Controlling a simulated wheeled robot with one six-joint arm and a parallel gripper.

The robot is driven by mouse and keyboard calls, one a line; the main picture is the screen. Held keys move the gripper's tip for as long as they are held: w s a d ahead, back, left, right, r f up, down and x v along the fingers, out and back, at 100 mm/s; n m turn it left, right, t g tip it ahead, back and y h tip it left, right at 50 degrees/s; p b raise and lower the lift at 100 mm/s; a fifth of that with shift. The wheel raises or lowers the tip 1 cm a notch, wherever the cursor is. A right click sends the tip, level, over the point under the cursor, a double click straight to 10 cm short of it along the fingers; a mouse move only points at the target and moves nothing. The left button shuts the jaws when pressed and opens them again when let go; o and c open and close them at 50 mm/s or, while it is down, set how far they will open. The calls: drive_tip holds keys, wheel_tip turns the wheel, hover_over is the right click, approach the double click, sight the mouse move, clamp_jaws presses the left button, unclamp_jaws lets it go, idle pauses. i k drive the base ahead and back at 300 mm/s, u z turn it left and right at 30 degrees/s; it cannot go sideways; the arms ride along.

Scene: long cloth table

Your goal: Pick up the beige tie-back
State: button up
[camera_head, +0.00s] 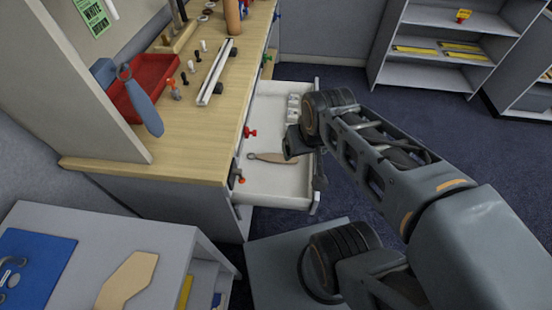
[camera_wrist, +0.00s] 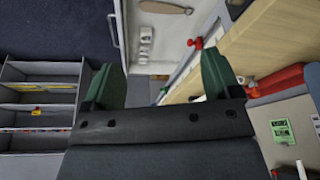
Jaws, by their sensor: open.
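The beige tie-back (camera_head: 272,158) lies flat in the open white drawer (camera_head: 270,190), a long strip widening at one end. Its right part is close to my gripper in the head view and may be partly hidden by it. It also shows at the top edge of the wrist view (camera_wrist: 165,7), partly cut off. My gripper (camera_head: 297,143) is over the drawer's right side. In the wrist view its two green fingers (camera_wrist: 160,82) are wide apart with nothing between them, and the tie-back lies beyond them, apart from both.
Small white blocks (camera_head: 293,105) lie in the drawer's far part. A wooden worktop (camera_head: 195,140) with a red tray (camera_head: 150,80) and a blue tie-back-like strip (camera_head: 145,105) overhangs the left. Clamps with red (camera_head: 250,132) and orange handles (camera_head: 238,177) stand along its edge.

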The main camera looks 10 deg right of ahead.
sight(269, 158)
drive_tip(key=z, duration=1.9)
drive_tip(key=i, duration=1.65)
drive_tip(key=u, duration=4)
